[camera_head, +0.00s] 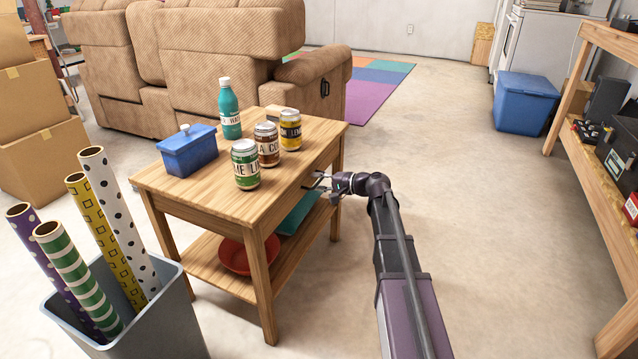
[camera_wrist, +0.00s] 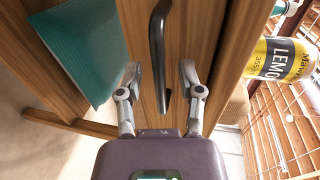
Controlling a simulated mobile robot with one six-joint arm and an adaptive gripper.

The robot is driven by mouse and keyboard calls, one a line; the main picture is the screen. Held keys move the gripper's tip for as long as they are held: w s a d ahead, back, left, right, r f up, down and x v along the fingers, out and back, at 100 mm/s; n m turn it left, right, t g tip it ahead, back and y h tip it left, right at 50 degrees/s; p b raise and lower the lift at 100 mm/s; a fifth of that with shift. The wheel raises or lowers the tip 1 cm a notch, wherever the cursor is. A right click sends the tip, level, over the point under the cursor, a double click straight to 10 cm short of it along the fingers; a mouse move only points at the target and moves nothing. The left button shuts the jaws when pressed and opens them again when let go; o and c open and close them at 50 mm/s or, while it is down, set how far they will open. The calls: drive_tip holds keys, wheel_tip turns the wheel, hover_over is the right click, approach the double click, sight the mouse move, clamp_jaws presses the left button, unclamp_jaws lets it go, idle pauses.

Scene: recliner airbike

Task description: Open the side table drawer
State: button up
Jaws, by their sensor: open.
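The wooden side table (camera_head: 200,207) stands left of centre in the head view, with its drawer side facing right toward my arm. In the wrist view, the drawer front (camera_wrist: 147,60) carries a dark curved handle (camera_wrist: 157,40). My gripper (camera_head: 318,182) is at the drawer side of the table. In the wrist view my gripper (camera_wrist: 160,78) is open, with one finger on each side of the handle's lower part. I see a gap between each finger and the handle. The drawer looks closed. In the head view the handle is too small to make out clearly.
A blue box (camera_head: 188,152), a teal bottle (camera_head: 229,110) and several cans (camera_head: 268,145) stand on the tabletop. The lower shelf holds a red bowl (camera_head: 240,256) and a teal item (camera_head: 298,212). A bin of paper rolls (camera_head: 165,320) is at front left.

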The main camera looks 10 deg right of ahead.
clamp_jaws()
drive_tip(key=shift+s, duration=0.1)
